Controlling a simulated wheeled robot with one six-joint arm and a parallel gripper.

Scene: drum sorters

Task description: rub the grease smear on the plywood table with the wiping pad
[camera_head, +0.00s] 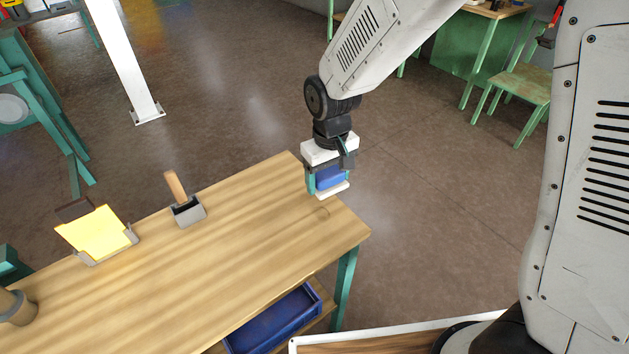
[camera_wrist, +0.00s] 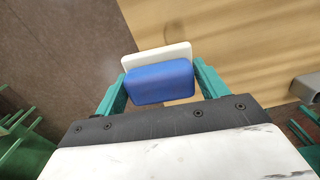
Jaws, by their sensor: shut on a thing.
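My gripper (camera_head: 328,181) is shut on the wiping pad (camera_head: 330,177), which has a blue block on top and a white layer below. In the wrist view the pad (camera_wrist: 160,83) sits between the two green fingers of my gripper (camera_wrist: 160,86). The pad is over the far right end of the plywood table (camera_head: 230,245); I cannot tell whether it touches the top. A faint brownish mark, likely the grease smear (camera_head: 321,212), shows on the table just in front of the pad. It shows dimly in the wrist view (camera_wrist: 174,28).
A grey holder (camera_head: 188,213) with a wooden handle and a yellow card in a stand (camera_head: 97,235) stand along the table's far edge. A blue bin (camera_head: 275,322) sits below the tabletop. The table's middle is clear. A green chair (camera_head: 515,92) stands at the back right.

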